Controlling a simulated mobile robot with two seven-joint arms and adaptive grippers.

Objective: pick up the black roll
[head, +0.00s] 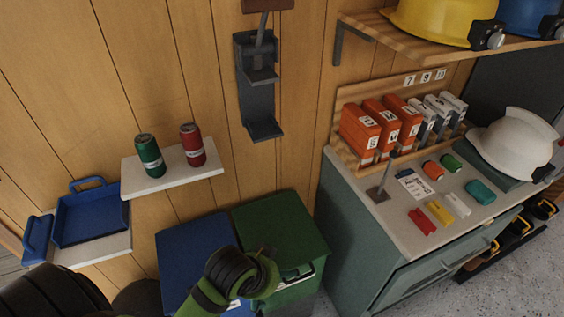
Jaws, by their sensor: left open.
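I cannot make out a black roll anywhere in the head view. My left gripper (268,266) is low in the middle of the picture, at the end of my black and green arm, in front of the blue and green bins. It is open, and I see nothing held in it. Its fingers are small and partly hidden by my own wrist. My right gripper is not in view.
A blue bin (190,245) and a green bin (270,225) stand against the wall. A wall shelf (172,178) holds a green can (149,156) and a red can (192,145). A cabinet top (382,211) on the right carries small coloured items and a white helmet (515,142).

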